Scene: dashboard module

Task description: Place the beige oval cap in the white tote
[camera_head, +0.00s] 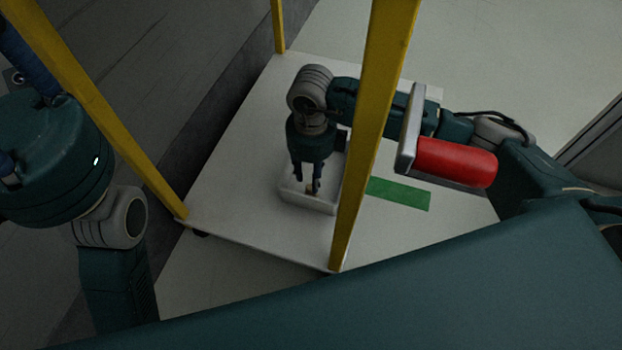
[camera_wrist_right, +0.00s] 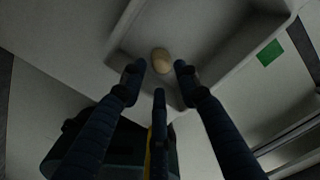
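The white tote (camera_head: 300,200) stands on a pale platform, below my right gripper. In the right wrist view the tote (camera_wrist_right: 235,62) fills the upper part, and the beige oval cap (camera_wrist_right: 161,60) lies on its floor. My right gripper (camera_head: 308,186) points down into the tote. Its fingers (camera_wrist_right: 158,76) are spread apart with nothing between them, and the cap shows just beyond their tips. In the head view a small beige-brown spot near the fingertips looks like the cap, mostly hidden. My left arm shows at the left, but its gripper is out of view.
A yellow post (camera_head: 372,120) rises just right of the tote, close to my right arm. Another yellow post (camera_head: 95,105) slants at the left. A green strip (camera_head: 399,194) lies on the platform (camera_head: 235,190). A red cylinder (camera_head: 455,162) with a grey plate shows at the right.

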